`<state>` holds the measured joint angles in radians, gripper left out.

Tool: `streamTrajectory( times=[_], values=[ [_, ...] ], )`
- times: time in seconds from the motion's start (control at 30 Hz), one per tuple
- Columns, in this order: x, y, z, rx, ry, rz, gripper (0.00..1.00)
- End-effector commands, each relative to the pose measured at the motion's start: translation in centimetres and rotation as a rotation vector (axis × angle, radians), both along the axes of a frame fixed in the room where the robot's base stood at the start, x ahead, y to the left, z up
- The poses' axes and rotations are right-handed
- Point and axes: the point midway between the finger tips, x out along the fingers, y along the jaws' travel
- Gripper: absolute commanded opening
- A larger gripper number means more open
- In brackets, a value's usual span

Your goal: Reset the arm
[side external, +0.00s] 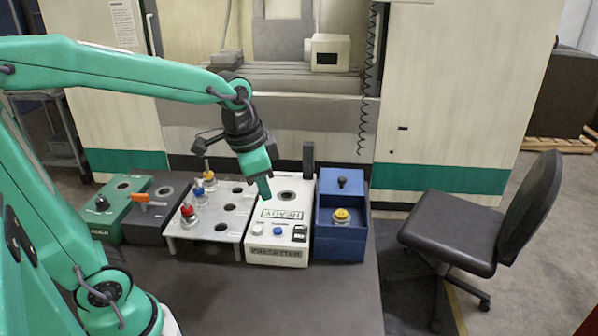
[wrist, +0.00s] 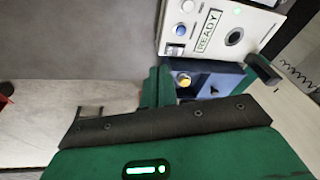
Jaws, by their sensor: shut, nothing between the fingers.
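My gripper (side external: 265,187) is shut and empty. My green arm reaches in from the left in the side view.
A blue box (side external: 340,248) with a yellow-topped piece stands right of the presetter. A grey rack (side external: 222,248) with several coloured-ring holders stands left of it, then a dark box (side external: 160,225) with an orange handle and a green box (side external: 108,228). The front table (side external: 290,300) is clear.

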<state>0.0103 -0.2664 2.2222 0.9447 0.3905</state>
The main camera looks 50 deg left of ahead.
Motion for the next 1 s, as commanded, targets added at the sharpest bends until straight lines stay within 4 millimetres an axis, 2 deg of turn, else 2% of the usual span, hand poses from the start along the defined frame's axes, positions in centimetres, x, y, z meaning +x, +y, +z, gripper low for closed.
streamTrajectory(
  times=[0.2,0.53,0.73,1.0],
  values=[
    [-3.3,0.1,1.4,-0.037,-0.089,0.130,0.00],
    [-7.4,0.3,2.1,-0.109,-0.206,0.308,0.00],
    [-8.6,0.3,2.0,-0.136,-0.242,0.366,0.00],
    [-8.9,0.3,1.9,-0.143,-0.247,0.377,0.00]
  ],
)
